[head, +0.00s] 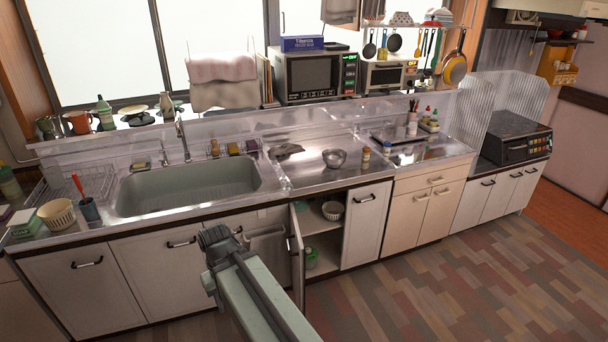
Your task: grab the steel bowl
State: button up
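A small round steel bowl (334,158) sits upright on the steel counter (300,178), to the right of the sink. Its shiny surface reflects the counter around it. My arm rises from the bottom edge of the head view and ends in a dark joint in front of the lower cabinets, low and left of the bowl in the picture. I cannot make out gripper fingers there. Nothing of mine touches the bowl.
A small jar (366,154) stands just right of the bowl, and a dark crumpled item (286,149) lies to its left. The sink (188,187) is further left. A cabinet door (297,262) below stands open into the room. Floor at the right is clear.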

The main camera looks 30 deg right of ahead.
aim_at(333, 158)
jog(key=u, duration=0.4)
jog(key=i, duration=1.75)
jog(key=z, duration=0.4)
jog(key=i, duration=0.7)
